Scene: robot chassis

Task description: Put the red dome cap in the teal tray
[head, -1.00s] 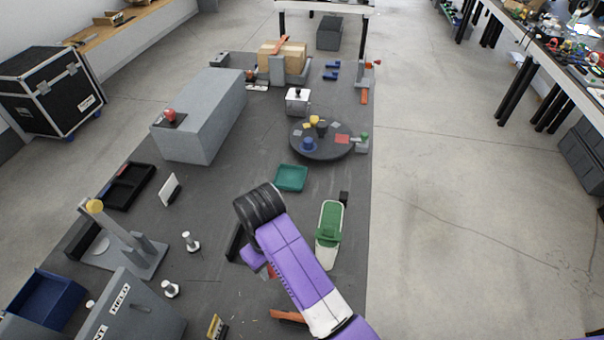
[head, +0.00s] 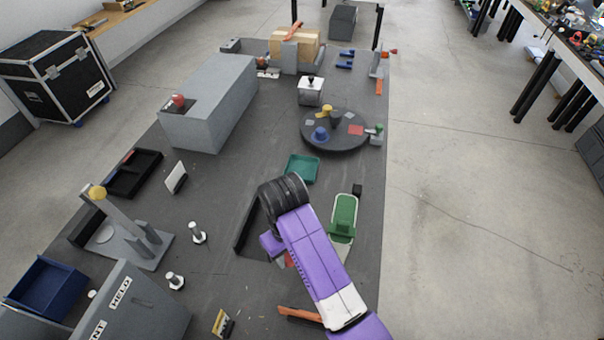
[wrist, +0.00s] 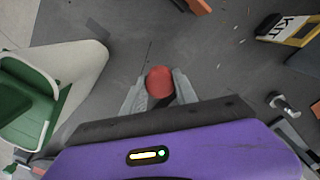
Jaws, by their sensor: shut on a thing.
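The red dome cap (wrist: 160,81) shows in the wrist view, between the two grey fingers of my gripper (wrist: 159,92), which is shut on it. In the head view my purple and black arm hides most of the gripper. A small patch of red (head: 288,259) shows beside the arm there; I cannot tell whether it is the cap. The teal tray (head: 302,168) lies on the mat in the head view, just beyond the black arm joint, and looks empty. It is not in the wrist view.
A green and white object (head: 343,219) lies right of my arm; it also shows in the wrist view (wrist: 35,103). A dark turntable (head: 335,144) holding small coloured parts stands behind the tray. Bolts (head: 197,234) stand to the left. Mat around the tray is mostly clear.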

